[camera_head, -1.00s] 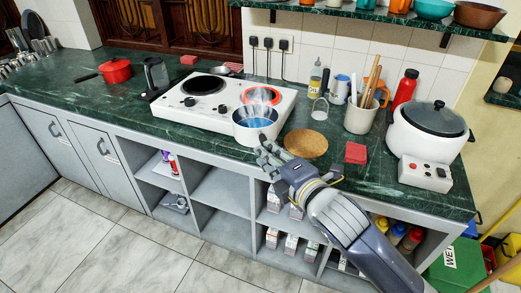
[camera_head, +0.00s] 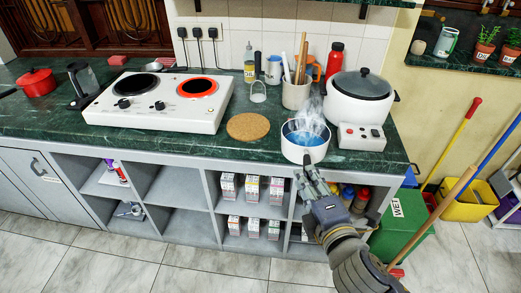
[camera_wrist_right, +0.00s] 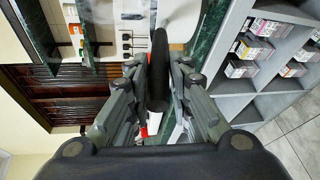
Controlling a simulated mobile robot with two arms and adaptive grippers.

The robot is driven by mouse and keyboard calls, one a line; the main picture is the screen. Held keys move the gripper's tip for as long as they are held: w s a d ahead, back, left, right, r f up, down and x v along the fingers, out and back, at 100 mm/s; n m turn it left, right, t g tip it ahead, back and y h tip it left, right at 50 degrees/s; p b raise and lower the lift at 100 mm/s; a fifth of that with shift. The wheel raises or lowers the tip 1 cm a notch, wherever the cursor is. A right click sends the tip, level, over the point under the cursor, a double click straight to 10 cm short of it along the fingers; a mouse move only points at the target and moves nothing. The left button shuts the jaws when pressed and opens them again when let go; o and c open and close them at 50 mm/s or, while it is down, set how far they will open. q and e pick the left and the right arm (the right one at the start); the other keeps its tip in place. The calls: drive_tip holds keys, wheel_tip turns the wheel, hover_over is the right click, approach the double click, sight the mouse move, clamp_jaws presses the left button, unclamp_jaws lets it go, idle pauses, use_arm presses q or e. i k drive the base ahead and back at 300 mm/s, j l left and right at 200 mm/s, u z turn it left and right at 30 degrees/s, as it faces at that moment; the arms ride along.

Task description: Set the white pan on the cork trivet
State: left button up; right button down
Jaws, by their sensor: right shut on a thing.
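The white pan (camera_head: 305,155) holds blue-looking liquid and steams. It is at the front edge of the green counter, to the right of the round cork trivet (camera_head: 248,126) and apart from it. The trivet lies flat and bare on the counter, right of the hob. My right gripper (camera_head: 310,180) is in front of the pan, shut on its handle. The right wrist view shows a dark handle (camera_wrist_right: 158,65) between the fingers. I cannot tell how high the pan is above the counter. My left gripper is not in view.
The white hob (camera_head: 158,102) with a red-glowing right plate stands left of the trivet. A white rice cooker (camera_head: 358,105) stands close behind and right of the pan. Open shelves lie below the counter.

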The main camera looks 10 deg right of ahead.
sight(243, 139)
drive_tip(key=z, duration=1)
drive_tip(key=j+z, duration=0.1)
drive_tip(key=j, duration=0.8)
drive_tip(key=j+z, duration=0.1)
drive_tip(key=j, duration=0.8)
drive_tip(key=k, duration=0.05)
